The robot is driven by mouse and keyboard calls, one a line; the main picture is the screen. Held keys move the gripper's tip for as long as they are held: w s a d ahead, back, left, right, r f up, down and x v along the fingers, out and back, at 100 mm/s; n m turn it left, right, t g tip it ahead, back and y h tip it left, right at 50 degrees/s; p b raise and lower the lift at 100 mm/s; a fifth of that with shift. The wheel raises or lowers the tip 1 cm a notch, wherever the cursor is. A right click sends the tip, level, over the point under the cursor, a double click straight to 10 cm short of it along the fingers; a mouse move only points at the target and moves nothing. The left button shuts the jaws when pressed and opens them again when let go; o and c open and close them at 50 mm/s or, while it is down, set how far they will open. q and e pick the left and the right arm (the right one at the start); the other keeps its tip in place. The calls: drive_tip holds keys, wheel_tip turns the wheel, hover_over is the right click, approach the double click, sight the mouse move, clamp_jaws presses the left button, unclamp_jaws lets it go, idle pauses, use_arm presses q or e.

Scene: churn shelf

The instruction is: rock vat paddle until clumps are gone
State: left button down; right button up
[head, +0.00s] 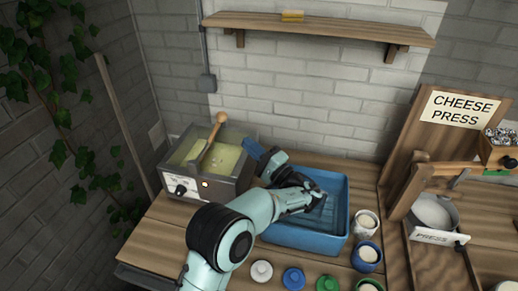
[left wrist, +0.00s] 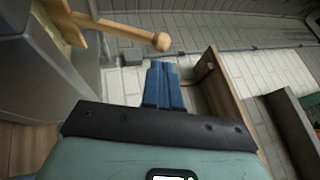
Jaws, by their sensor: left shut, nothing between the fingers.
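The vat (head: 226,190) is a grey metal box with a black knob and a lit lamp on its front. It holds pale yellow liquid (head: 229,160); I cannot tell clearly whether clumps are in it. The wooden paddle (head: 211,142) leans up out of the vat, its round knob at the top; it also shows in the left wrist view (left wrist: 128,32). My left gripper (head: 251,147) is shut and empty, its blue fingers near the vat's right edge, right of the paddle knob and apart from it. The blue fingers show in the left wrist view (left wrist: 162,72). My right gripper is not in view.
A blue tray (head: 305,239) stands right of the vat, partly under my left arm. Small jars (head: 366,223) and lids (head: 293,278) lie near it. The cheese press (head: 435,215) is at the right. A wall shelf (head: 330,30) hangs above.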

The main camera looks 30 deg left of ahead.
sight(222, 120)
use_arm(q)
drive_tip(key=p+x, duration=0.2)
drive_tip(key=x, duration=0.6)
drive_tip(key=shift+w+a, duration=0.2)
drive_tip(key=shift+a, duration=0.05)
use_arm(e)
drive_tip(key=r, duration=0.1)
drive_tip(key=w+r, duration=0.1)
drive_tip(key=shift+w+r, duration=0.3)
use_arm(q)
drive_tip(key=shift+r, duration=0.25)
drive_tip(key=shift+s+a+r+n+g+h, duration=0.2)
drive_tip(key=shift+a+r+n+g+h, duration=0.1)
drive_tip(key=shift+a+r+n+h, duration=0.25)
drive_tip(key=s+a+r+n+g+h+p, duration=0.1)
drive_tip(key=s+a+r+n+h+p, duration=0.1)
drive_tip(key=a+h, duration=0.4)
drive_tip(key=shift+a+r+n+h, duration=0.2)
drive_tip(key=shift+a+n+h, duration=0.2)
drive_tip(key=shift+a, duration=1.35)
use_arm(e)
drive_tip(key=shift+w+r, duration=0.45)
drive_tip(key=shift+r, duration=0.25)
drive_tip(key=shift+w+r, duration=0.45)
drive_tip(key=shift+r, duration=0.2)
use_arm(q)
drive_tip(key=shift+s, duration=0.15)
